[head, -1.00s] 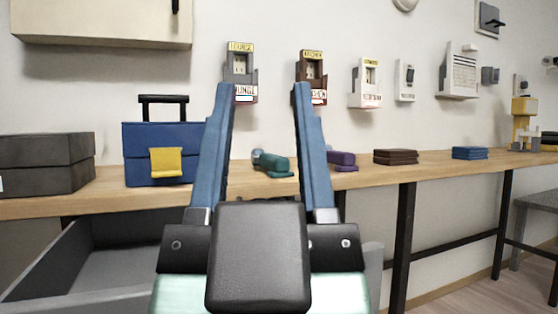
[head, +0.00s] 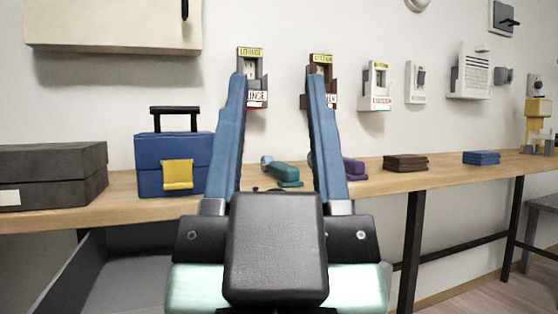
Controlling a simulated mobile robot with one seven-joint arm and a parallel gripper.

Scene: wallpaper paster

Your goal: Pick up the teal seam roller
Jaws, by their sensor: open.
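The teal seam roller (head: 284,174) lies on the wooden bench in the head view, seen between my two blue fingers. It has a teal handle and a pale roller end at its left. My gripper (head: 275,82) is open and empty. Its fingers point forward and up, and the roller shows in the gap beyond them, apart from both. A purple tool (head: 353,168) lies to the right of it, partly hidden behind my right finger.
On the bench (head: 400,182) stand a blue toolbox (head: 150,180) with a yellow cloth, a dark grey box (head: 60,172), brown blocks (head: 405,162) and a blue stack (head: 481,157). A grey open drawer (head: 120,285) is below left. Labelled wall units hang behind.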

